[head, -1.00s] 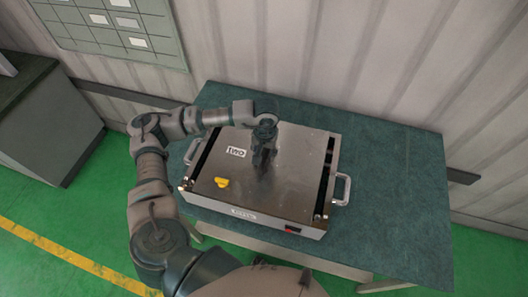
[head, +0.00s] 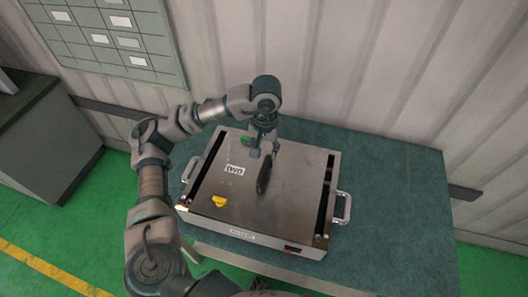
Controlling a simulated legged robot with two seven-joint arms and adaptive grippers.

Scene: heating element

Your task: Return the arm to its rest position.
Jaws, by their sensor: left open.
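The heating element is a flat metal box (head: 290,190) with a brushed top plate, on the teal table. A dark upright piece like a handle (head: 264,179) stands near the middle of the plate. My left gripper (head: 263,152) points down just above and behind this dark piece. Its fingers are open, and it looks apart from the piece, with nothing held. My left arm comes in from the left and bends over the back of the box. My right gripper is out of view.
A yellow knob (head: 219,201) sits on the plate near a white label (head: 235,170). A metal side handle (head: 343,208) sticks out at the right. The teal table (head: 400,200) is clear to the right. A corrugated wall (head: 400,80) stands behind; a grey cabinet (head: 45,140) is at left.

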